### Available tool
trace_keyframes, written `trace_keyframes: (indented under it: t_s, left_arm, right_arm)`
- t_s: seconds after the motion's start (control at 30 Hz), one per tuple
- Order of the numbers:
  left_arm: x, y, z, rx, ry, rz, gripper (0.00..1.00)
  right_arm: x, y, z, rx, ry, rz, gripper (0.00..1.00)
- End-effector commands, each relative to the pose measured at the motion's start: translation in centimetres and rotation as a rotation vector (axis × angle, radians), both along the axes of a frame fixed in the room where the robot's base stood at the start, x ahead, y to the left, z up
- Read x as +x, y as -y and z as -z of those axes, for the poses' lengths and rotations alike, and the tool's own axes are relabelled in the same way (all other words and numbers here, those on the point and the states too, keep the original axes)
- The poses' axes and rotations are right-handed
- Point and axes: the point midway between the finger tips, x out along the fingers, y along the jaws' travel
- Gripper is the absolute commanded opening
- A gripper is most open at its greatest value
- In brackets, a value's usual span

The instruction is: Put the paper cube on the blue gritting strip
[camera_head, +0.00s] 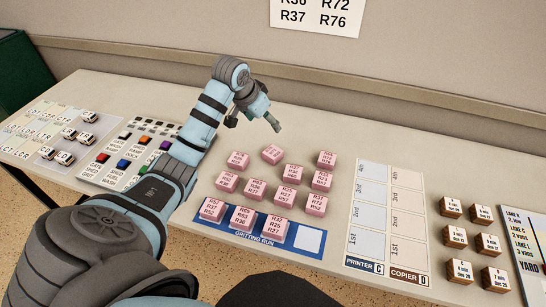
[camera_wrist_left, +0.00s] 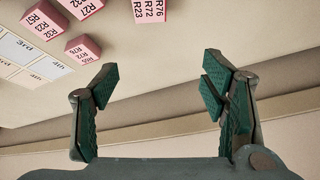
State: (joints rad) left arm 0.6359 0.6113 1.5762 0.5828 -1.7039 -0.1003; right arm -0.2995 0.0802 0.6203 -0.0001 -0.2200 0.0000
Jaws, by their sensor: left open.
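Several pink cubes with printed R-numbers stand in loose rows on the table, such as one at the back right (camera_head: 326,159). A paper (camera_head: 318,12) on the wall shows R72, R37, R76 and a cut-off line; I cannot tell which cube matches it. The blue gritting strip (camera_head: 290,250) holds three pink cubes; its right-end white slot (camera_head: 308,239) is bare. My left gripper (camera_head: 254,120) is open and empty above and behind the cubes. In the left wrist view its jaws (camera_wrist_left: 160,80) are spread, with pink cubes (camera_wrist_left: 83,48) beyond at upper left. My right gripper is out of view.
Right of the cubes lies a white printer and copier chart (camera_head: 388,215). Several brown-sided cubes (camera_head: 455,236) and a yard board (camera_head: 528,240) stand farther right. At left are coloured blocks on a board (camera_head: 123,165) and white label pieces (camera_head: 69,133). The back table strip is clear.

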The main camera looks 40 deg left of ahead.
Motion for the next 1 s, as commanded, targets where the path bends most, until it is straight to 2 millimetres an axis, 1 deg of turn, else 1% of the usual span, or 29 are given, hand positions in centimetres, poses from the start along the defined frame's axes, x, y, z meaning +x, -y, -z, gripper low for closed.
trace_keyframes:
  t_s: [0.03, 0.07, 0.13, 0.17, 0.3, 0.4, 0.57, 0.73, 0.83, 1.0]
  left_arm:
    - [-1.2, 1.0, 0.6, -0.049, -0.064, 0.006, 0.67]
    - [-1.7, 1.3, 1.1, -0.063, -0.093, 0.002, 0.67]
    - [-1.9, 1.3, 2.3, -0.072, -0.121, -0.020, 0.67]
    - [-1.7, 1.3, 2.9, -0.074, -0.120, -0.022, 0.67]
    - [-0.3, 1.4, 6.6, -0.073, -0.120, -0.023, 0.67]
    - [0.6, 1.3, 8.7, -0.071, -0.118, -0.022, 0.67]
    - [1.3, 1.2, 10.6, -0.069, -0.118, -0.022, 0.67]
    - [2.2, 0.6, 13.9, -0.068, -0.117, -0.023, 0.67]
    - [2.6, 0.6, 14.9, -0.067, -0.117, -0.021, 0.67]
    - [2.7, 0.6, 14.8, -0.065, -0.115, -0.021, 0.67]
  right_arm:
    - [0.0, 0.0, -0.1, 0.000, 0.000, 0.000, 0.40]
    - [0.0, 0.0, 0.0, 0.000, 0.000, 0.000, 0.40]
    - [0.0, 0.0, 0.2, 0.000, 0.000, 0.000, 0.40]
    - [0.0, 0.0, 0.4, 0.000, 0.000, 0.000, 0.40]
    - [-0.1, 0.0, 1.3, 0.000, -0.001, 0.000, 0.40]
    - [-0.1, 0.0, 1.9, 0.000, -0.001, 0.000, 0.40]
    - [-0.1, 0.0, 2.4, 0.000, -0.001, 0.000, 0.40]
    - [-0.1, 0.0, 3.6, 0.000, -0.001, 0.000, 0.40]
    - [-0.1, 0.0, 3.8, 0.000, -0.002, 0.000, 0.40]
    - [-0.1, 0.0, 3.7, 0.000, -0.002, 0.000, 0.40]
